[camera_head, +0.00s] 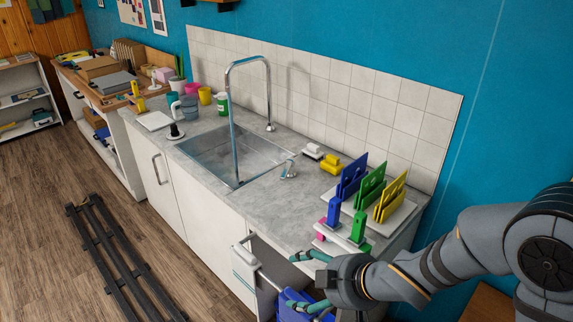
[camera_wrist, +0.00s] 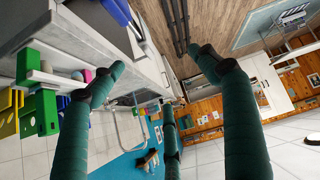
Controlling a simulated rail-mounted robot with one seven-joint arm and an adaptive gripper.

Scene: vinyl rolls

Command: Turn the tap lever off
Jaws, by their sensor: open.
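The tall chrome tap (camera_head: 234,120) arches over the metal sink (camera_head: 200,150). A small chrome lever (camera_head: 289,169) stands on the grey counter at the sink's right edge. My gripper (camera_head: 290,281) has teal fingers spread apart and empty. It is at the counter's front right, in front of and below the lever, and not touching it. In the wrist view my gripper (camera_wrist: 160,80) shows its fingers apart with nothing between them; the lever cannot be made out there.
White and yellow small items (camera_head: 332,164) lie behind the lever.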

